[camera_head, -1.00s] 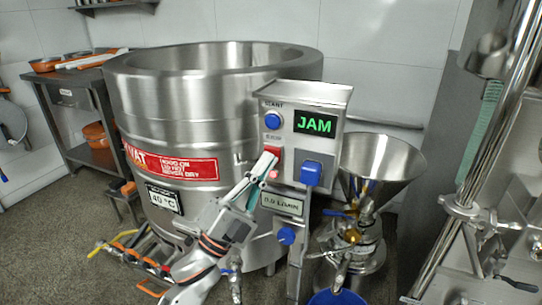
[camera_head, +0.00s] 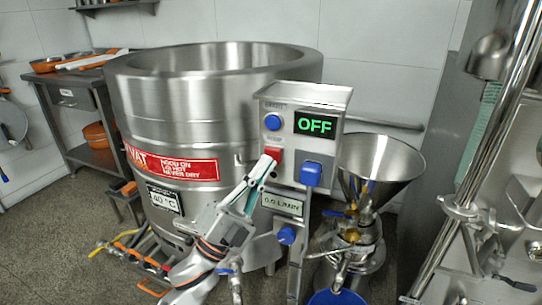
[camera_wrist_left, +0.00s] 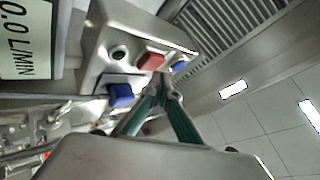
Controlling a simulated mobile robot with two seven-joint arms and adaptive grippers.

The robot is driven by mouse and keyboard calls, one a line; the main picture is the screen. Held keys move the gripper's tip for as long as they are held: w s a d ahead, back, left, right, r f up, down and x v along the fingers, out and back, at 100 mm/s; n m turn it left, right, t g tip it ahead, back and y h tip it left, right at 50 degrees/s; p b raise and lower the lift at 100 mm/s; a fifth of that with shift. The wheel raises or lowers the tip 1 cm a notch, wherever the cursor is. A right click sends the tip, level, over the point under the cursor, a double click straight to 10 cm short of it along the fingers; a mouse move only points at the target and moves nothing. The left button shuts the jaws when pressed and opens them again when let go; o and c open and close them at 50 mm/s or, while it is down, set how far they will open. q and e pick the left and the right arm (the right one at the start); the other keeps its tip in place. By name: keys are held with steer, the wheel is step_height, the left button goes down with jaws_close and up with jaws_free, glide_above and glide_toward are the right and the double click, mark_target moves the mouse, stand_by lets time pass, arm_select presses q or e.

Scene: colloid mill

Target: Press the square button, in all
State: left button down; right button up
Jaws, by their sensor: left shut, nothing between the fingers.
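A grey control box (camera_head: 325,93) stands beside the big steel vessel. On its front are a round blue button (camera_head: 272,121) at the top and a red square button (camera_head: 276,154) below it. A small display (camera_head: 315,125) reads "OFF" in green. My left gripper (camera_head: 267,161) is shut and empty, its tips at the red button's lower left; whether they touch it cannot be told. In the left wrist view, the red button (camera_wrist_left: 150,61) shows just beyond the shut fingertips (camera_wrist_left: 162,82). My right gripper is not in view.
A blue square knob (camera_head: 311,173) sits right of the red button. A flow readout (camera_head: 283,204) and another blue knob (camera_head: 287,236) are lower down. A steel funnel (camera_head: 381,165) stands right; the steel vessel (camera_head: 210,115) fills the left behind my arm.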

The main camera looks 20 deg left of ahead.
arm_select(q)
steer(key=shift+s, duration=0.25)
steer(key=s, duration=0.4)
steer(key=shift+s+a+p, duration=0.1)
steer(key=shift+s+p, duration=0.3)
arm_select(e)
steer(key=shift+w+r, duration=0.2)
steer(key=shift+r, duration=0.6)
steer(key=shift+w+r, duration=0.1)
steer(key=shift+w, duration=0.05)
